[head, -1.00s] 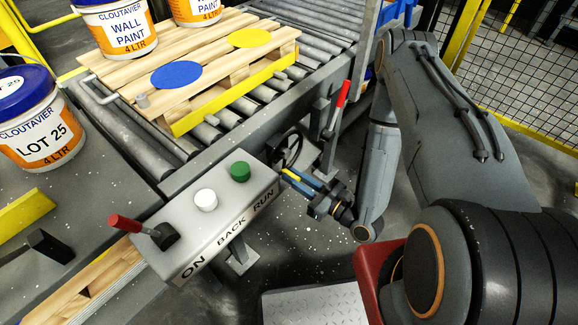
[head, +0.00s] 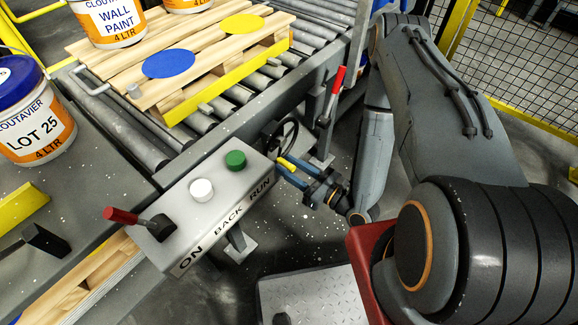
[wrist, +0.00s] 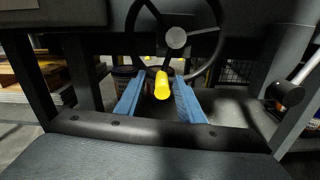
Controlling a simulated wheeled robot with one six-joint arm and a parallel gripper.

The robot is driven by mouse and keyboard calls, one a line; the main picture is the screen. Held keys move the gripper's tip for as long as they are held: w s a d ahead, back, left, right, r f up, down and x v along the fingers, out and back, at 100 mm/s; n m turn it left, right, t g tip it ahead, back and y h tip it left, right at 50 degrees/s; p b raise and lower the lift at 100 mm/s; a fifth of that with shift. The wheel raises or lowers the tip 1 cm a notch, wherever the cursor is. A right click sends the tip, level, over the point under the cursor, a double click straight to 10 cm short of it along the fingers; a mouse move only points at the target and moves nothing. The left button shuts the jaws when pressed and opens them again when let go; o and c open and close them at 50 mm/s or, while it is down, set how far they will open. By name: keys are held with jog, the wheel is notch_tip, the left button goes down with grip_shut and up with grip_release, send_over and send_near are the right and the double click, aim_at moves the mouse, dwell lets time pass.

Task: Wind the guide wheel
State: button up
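The guide wheel (head: 289,134) is a black spoked handwheel below the conveyor's near side, behind the control box. It shows large at the top of the wrist view (wrist: 175,38), with a yellow handle knob (wrist: 161,85) at its lower rim. My gripper (head: 282,166) is at the wheel's lower part. In the wrist view its two blue fingers (wrist: 159,88) stand on either side of the yellow knob, with narrow gaps visible, so it looks open around it. Whether a fingertip touches the knob is unclear. In the head view the knob (head: 286,163) is partly hidden by the fingers.
The grey control box (head: 220,205) with white and green buttons and a red-handled lever (head: 121,215) is just left of my gripper. Another red lever (head: 336,87) stands beyond the wheel. A pallet (head: 205,62) with paint pails rests on the rollers.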

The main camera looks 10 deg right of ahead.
jog(key=shift+d, duration=0.1)
jog(key=shift+s+d, duration=0.45)
jog(key=v, duration=0.6)
jog(key=shift+s, duration=0.25)
